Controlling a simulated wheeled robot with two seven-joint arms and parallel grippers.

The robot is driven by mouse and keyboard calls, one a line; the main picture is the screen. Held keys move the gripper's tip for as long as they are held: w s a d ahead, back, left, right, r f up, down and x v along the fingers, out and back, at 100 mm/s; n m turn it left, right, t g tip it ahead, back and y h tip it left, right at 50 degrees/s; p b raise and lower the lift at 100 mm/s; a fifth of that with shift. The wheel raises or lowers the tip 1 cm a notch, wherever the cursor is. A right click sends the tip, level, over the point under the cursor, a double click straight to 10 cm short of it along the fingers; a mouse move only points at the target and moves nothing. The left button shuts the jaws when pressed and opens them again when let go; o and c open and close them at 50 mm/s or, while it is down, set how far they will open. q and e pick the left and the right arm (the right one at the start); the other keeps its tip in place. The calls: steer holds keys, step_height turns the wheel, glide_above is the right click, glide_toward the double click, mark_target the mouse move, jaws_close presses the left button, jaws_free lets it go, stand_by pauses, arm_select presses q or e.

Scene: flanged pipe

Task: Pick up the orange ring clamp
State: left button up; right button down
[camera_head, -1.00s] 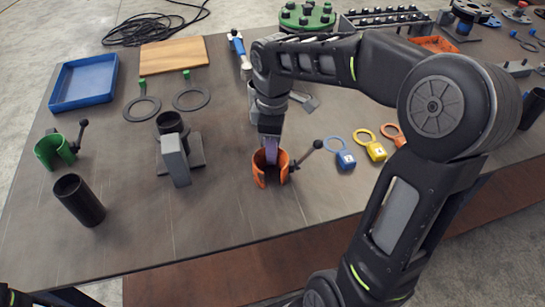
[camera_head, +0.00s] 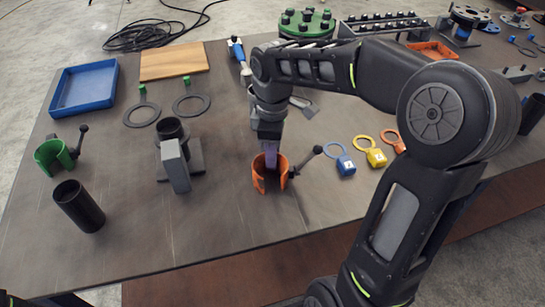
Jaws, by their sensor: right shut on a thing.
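The orange ring clamp (camera_head: 261,179) is at the middle of the table, with its open ring facing up and a black ball-ended lever (camera_head: 307,161) out to its right. My right gripper (camera_head: 270,158) points down at the clamp from above. It is shut on the clamp's wall, with its fingertips partly hidden inside the ring. The clamp looks close to the tabletop; I cannot tell whether it touches. My left gripper is not visible.
A black pipe piece in a grey stand (camera_head: 175,165) is left of the clamp. A green ring clamp (camera_head: 52,158) and a black tube (camera_head: 78,206) are farther left. Blue, yellow and orange tags lie to the right, the blue one (camera_head: 345,166) nearest. The table's front is clear.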

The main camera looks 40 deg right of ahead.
step_height(320, 180, up, 10)
steer(key=shift+p, duration=0.4)
stand_by(1.6)
